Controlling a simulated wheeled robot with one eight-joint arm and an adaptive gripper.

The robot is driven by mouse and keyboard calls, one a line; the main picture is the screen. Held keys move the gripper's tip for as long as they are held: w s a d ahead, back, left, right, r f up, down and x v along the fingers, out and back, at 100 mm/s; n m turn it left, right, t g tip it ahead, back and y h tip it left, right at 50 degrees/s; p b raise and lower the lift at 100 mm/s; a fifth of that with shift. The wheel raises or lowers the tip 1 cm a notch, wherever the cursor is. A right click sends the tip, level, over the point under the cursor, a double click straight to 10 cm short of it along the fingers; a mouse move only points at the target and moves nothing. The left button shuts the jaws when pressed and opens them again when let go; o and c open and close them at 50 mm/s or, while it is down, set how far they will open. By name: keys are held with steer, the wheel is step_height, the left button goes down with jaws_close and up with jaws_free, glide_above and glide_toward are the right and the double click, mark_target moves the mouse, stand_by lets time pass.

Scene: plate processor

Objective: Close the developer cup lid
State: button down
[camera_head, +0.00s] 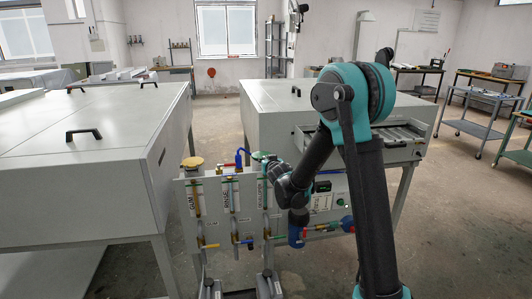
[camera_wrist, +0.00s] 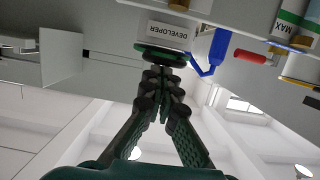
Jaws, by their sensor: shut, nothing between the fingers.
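A dark green round lid or cup rim (camera_wrist: 160,54) shows in the wrist view beside a white DEVELOPER label (camera_wrist: 168,35), which reads upside down. The green top of the developer cup (camera_head: 262,155) also shows in the head view at the panel's upper edge, partly hidden by my arm. I cannot tell how far the lid is open. My gripper (camera_wrist: 160,80) is shut and empty, its fingertips together right at the green rim. I cannot tell whether they touch it. In the head view my gripper (camera_head: 277,170) is at the panel's upper part.
The panel has GUM and RINSE labels (camera_head: 196,196), valves and pipes. Large grey machines stand on both sides (camera_head: 90,130).

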steer(key=shift+s+d+f, duration=0.1)
steer(key=shift+s+f, duration=0.1)
steer(key=shift+f, duration=0.55)
steer(key=shift+s+f, duration=0.15)
steer(key=shift+f, duration=0.55)
steer(key=shift+r, duration=0.1)
step_height(320, 180, up, 5)
steer(key=s+d+f, duration=0.2)
steer(key=s+f, duration=0.4)
steer(key=s, duration=0.3)
steer(key=s+d+f+m+g+h, duration=0.1)
steer(key=s+d+g+h, duration=0.1)
steer(key=s+d, duration=0.5)
steer(key=s+d+m+g+h, duration=0.2)
steer(key=s+d, duration=0.1)
steer(key=d, duration=0.8)
steer(key=s+d+f+g, duration=0.3)
steer(key=s, duration=0.8)
steer(key=s+d+f+g, duration=0.3)
steer(key=s+d, duration=0.1)
steer(key=s, duration=0.8)
